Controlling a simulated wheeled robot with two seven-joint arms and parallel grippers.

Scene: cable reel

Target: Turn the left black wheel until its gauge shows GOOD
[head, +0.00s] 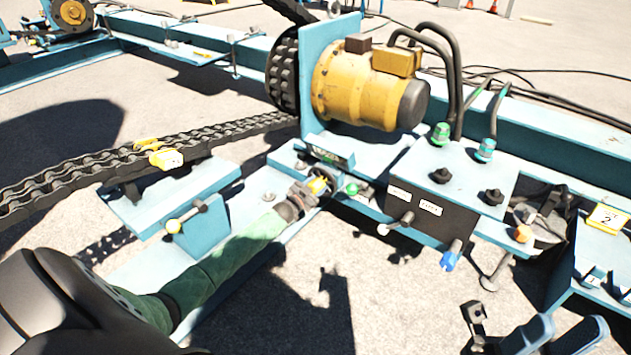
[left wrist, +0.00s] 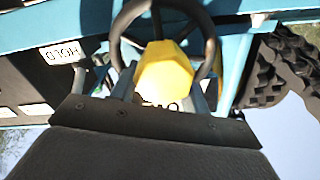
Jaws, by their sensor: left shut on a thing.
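A black wheel (left wrist: 211,32) with a yellow faceted hub (left wrist: 165,75) fills the top middle of the left wrist view. In the head view the hub (head: 318,186) shows small at the frame's front. My left gripper (head: 310,191) reaches it from the lower left and is shut on the hub, one finger on each side. The rim lies beyond the fingers.
A yellow motor (head: 365,85) stands behind. A control box (head: 440,185) with knobs and levers is to the right. A heavy chain (head: 100,172) runs across the left. A yellow-tipped lever (head: 186,217) sticks out beside my left arm. Open ground lies in front.

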